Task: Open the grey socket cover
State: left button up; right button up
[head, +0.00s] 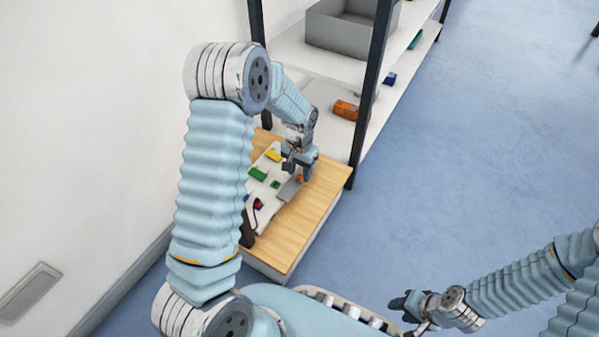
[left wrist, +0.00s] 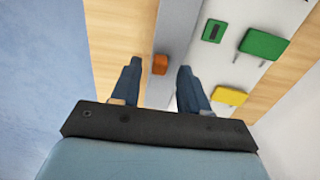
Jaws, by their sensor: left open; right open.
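The grey socket cover (head: 288,190) lies flat on a white panel on a wooden table. In the left wrist view it looks like a grey strip (left wrist: 178,28) with a small orange block (left wrist: 160,64) at its edge. My left gripper (head: 298,172) is open above the panel, near the orange end of the cover. In the left wrist view the two fingers (left wrist: 158,82) stand apart on either side of the orange block; I cannot tell whether they touch it. My right gripper (head: 402,305) is open and empty, away from the table at the lower right.
The white panel (head: 262,163) also carries a yellow piece (head: 274,156), green pieces (head: 258,174) and a red piece (head: 258,204). The wooden table (head: 315,205) stands beside a shelf with dark posts (head: 371,75), holding a grey bin (head: 345,35) and an orange item (head: 345,110). Blue floor is clear at right.

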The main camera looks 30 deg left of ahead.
aim_at(300, 176)
pick_arm(q)
notch_tip(300, 176, up, 12)
jog(key=p, duration=0.2)
jog(key=shift+p, duration=0.3)
jog(key=s+d+f+n+h+p, duration=0.1)
jog(key=s+d+f+h+p, duration=0.1)
jog(key=s+d+f+p, duration=0.2)
jog(key=s+d+f+n+h+p, duration=0.1)
jog(key=s+d+f+p, duration=0.4)
jog(key=s+d, duration=0.7)
jog(key=s+h+p, duration=0.1)
jog(key=s+p, duration=0.1)
jog(key=s, duration=0.3)
jog(key=shift+s+f+n+t+p, duration=0.15)
jog(key=shift+f+n+t+p, duration=0.15)
jog(key=shift+n+t+p, duration=0.1)
jog(key=shift+d, duration=0.1)
